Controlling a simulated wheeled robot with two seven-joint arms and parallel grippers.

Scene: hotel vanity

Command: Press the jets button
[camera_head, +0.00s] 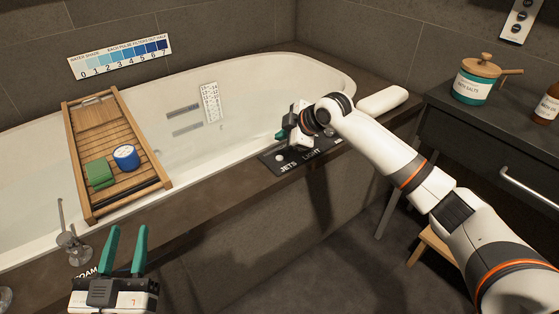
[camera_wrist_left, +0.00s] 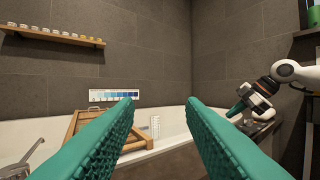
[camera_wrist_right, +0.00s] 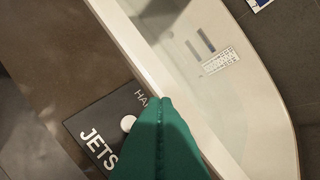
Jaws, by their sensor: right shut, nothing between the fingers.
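The jets button (camera_wrist_right: 128,124) is a white round knob on a dark panel (camera_wrist_right: 98,112) lettered JETS, set on the tub's front ledge. In the head view the button (camera_head: 279,157) sits just above the word JETS. My right gripper (camera_head: 281,135) is shut and empty, with its green tips above the far edge of the panel. In the right wrist view its fingers (camera_wrist_right: 166,100) appear just right of the button; I cannot tell the height gap. My left gripper (camera_head: 124,250) is open and empty near the tub's front left ledge, far from the panel.
The panel also has a LIGHT label. A faucet (camera_head: 70,240) stands at left. A white rolled item (camera_head: 382,101) lies on the ledge right of my right gripper.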

